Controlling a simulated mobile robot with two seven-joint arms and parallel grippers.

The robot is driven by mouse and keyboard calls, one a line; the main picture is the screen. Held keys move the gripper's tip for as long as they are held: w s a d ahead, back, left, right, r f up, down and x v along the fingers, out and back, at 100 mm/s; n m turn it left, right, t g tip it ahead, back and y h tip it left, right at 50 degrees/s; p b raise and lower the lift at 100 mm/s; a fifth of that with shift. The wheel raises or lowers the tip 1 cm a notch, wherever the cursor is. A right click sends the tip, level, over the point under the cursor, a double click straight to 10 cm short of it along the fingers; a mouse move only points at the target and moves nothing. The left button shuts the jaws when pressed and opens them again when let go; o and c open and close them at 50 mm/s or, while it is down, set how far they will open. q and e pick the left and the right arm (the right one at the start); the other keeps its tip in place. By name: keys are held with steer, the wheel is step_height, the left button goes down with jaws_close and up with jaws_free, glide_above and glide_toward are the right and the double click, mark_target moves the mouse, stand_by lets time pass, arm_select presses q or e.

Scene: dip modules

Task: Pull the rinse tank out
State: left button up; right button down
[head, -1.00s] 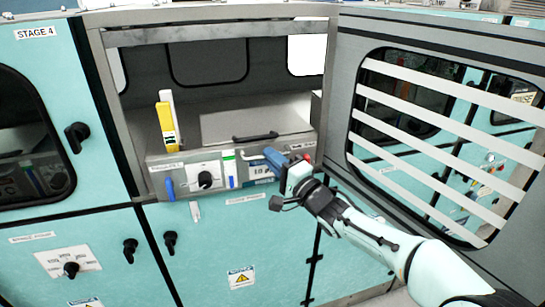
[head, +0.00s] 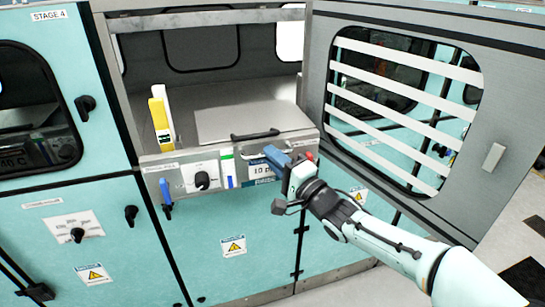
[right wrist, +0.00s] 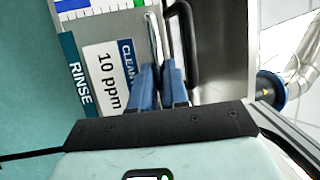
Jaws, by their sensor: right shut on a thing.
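The rinse tank (head: 240,120) is a grey metal box with a lid, sticking out of the open cabinet bay through its front. Its front panel bears a dial (head: 202,180), a blue lever (head: 166,192) and a "10 ppm" label, which also shows in the right wrist view (right wrist: 107,80) beside a "RINSE" tag (right wrist: 78,88). My right gripper (head: 273,155) is at the right part of this front. Its blue fingers (right wrist: 159,75) are shut on the silver bar handle (right wrist: 152,38). A black handle (head: 255,134) sits on the lid edge. My left gripper is not in view.
The grey slatted door (head: 490,100) stands swung open to the right of the bay. A yellow holder (head: 159,122) stands at the tank's left. Teal cabinet doors (head: 235,215) lie below and at left. Pale floor (head: 370,290) shows at lower right.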

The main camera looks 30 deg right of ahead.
steer(key=shift+s+a+f, duration=0.1)
steer(key=shift+s+f, duration=0.05)
steer(key=shift+s, duration=0.1)
steer(key=c, duration=1.1)
jaws_free()
steer(key=b+v, duration=0.1)
steer(key=v, duration=1.2)
steer(key=shift+s, duration=0.2)
